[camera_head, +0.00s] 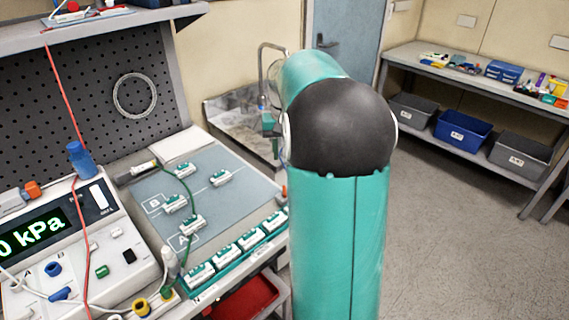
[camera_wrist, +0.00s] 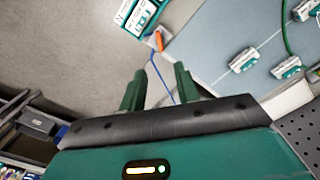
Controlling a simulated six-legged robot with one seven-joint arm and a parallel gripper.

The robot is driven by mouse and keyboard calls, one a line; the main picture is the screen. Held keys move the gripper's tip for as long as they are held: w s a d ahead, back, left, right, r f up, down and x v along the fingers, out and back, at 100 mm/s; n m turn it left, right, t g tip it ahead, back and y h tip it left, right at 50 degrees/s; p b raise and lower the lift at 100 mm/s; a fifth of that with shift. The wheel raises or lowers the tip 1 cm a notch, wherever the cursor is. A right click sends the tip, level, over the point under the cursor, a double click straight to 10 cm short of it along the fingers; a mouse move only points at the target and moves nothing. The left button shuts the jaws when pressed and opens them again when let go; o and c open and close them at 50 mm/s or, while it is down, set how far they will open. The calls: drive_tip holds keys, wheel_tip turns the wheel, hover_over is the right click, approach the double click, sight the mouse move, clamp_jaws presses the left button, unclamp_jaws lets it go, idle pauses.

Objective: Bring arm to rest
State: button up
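My teal arm with a black joint (camera_head: 341,128) stands upright in the middle of the head view. It hides whatever is behind it, and the gripper is not clearly seen there. In the wrist view my gripper (camera_wrist: 158,80) has its two green fingers apart, with nothing between them. Small white and green pump units (camera_head: 193,224) lie on the grey mat (camera_head: 240,195) to the left of my arm.
More units stand in a teal tray (camera_head: 225,258) along the bench edge. A kPa meter (camera_head: 60,250) with cables is at left. A red bin (camera_head: 247,297) sits below. An orange-tipped item (camera_wrist: 155,42) with a blue cord is near the fingers. Shelving with bins (camera_head: 463,130) is right; floor between is clear.

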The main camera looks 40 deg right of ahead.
drive_tip(key=shift+r, duration=0.35)
idle(0.3)
drive_tip(key=s+a+r+n+t, duration=0.25)
drive_tip(key=s+a, duration=0.25)
drive_tip(key=a, duration=0.7)
drive_tip(key=s+a+r+n+t, duration=0.1)
drive_tip(key=s+a+r+n, duration=0.3)
drive_tip(key=a, duration=0.8)
drive_tip(key=s+a+f+t, duration=0.2)
drive_tip(key=s+a+f, duration=0.1)
drive_tip(key=s+a, duration=0.4)
drive_tip(key=shift+s+f+n, duration=0.3)
drive_tip(key=shift+s+n, duration=0.15)
drive_tip(key=shift+s, duration=0.05)
